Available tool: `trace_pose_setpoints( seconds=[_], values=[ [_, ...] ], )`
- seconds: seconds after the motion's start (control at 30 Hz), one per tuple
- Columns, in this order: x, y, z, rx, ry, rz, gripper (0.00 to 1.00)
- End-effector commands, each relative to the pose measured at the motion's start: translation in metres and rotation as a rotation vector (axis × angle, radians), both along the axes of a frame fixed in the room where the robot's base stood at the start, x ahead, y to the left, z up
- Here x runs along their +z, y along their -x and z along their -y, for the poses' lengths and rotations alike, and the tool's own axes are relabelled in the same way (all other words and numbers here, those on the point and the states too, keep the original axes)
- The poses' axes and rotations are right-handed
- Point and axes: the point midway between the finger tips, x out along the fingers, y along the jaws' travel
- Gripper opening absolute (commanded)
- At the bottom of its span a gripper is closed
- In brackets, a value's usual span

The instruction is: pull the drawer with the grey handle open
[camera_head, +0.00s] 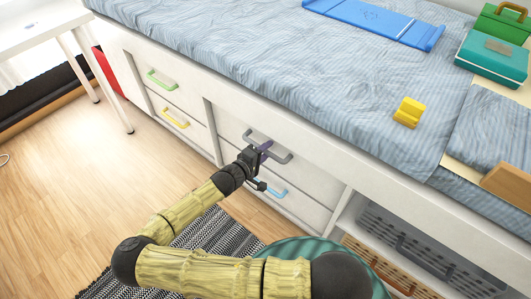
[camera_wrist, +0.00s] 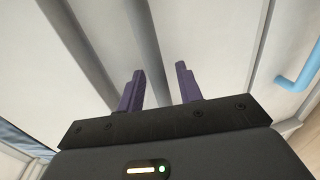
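The grey handle (camera_head: 283,158) is a bar on the upper drawer front (camera_head: 315,178) of the right-hand pair under the bed. That drawer looks closed, flush with the white frame. My gripper (camera_head: 264,150) is at the middle of the handle and hides part of it. In the wrist view, the two purple fingers of my gripper (camera_wrist: 160,78) stand apart. A grey bar (camera_wrist: 148,45), apparently the handle, runs between them, with gaps visible on both sides. Contact with the handle cannot be made out.
A blue handle (camera_head: 274,191) is on the drawer below; it also shows in the wrist view (camera_wrist: 300,70). Drawers with green (camera_head: 162,82) and yellow handles (camera_head: 175,120) are to the left. A grey basket (camera_head: 425,262) sits at right. A striped rug (camera_head: 215,240) covers part of the floor.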

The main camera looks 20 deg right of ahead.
Motion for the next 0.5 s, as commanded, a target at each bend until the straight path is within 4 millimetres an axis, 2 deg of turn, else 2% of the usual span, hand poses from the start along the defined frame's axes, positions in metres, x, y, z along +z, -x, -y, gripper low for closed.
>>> trace_pose_setpoints(
  seconds=[0.27, 0.43, 0.5],
  values=[
    [-0.0001, -0.0009, 0.0009, 0.001, 0.0, 0.0, 0.36],
    [-0.0002, -0.0007, 0.0008, 0.001, -0.001, 0.0, 0.02],
    [-0.0003, -0.0006, 0.0007, 0.001, -0.001, 0.0, 0.0]
  ],
)
